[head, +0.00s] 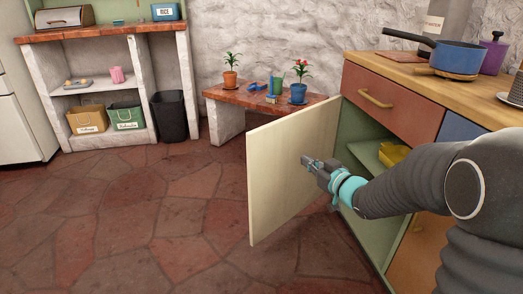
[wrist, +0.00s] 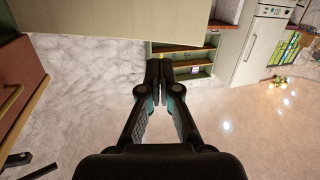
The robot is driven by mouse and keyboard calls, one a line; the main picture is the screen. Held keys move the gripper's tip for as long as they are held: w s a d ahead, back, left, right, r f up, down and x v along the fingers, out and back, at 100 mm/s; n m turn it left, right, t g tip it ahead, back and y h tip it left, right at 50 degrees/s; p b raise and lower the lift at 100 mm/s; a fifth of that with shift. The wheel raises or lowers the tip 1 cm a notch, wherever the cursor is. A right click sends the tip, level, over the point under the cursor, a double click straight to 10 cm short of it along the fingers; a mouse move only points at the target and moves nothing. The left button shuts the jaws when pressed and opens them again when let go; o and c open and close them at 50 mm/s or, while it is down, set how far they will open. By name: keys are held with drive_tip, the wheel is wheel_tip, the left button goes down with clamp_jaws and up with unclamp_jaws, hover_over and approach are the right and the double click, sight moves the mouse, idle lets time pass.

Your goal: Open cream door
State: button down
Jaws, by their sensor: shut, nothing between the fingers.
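The cream door (head: 280,172) of the counter cabinet stands swung wide open into the room in the head view. The green cabinet inside (head: 365,158) shows behind it. My gripper (head: 308,162) is in front of the door's inner face, close to it; whether it touches cannot be told.
A yellow item (head: 392,154) lies on the cabinet shelf. A red-brown drawer (head: 390,101) sits above the opening. A blue pot (head: 455,58) stands on the counter top. A low bench (head: 262,108) with plants is behind the door. The stone floor left of the door is clear.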

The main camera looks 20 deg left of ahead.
sight(252, 148)
drive_tip(key=w+a+f+g+y, duration=0.1)
drive_tip(key=a, duration=0.4)
drive_tip(key=w+a+n+y, duration=0.1)
drive_tip(key=w+a, duration=0.1)
drive_tip(key=a, duration=0.4)
drive_tip(key=w+a+f+g+y, duration=0.1)
drive_tip(key=a, duration=0.5)
drive_tip(key=shift+w+a+f+n+g, duration=0.1)
drive_tip(key=shift+w+f+n+g, duration=0.2)
drive_tip(key=shift+w+f+n, duration=0.1)
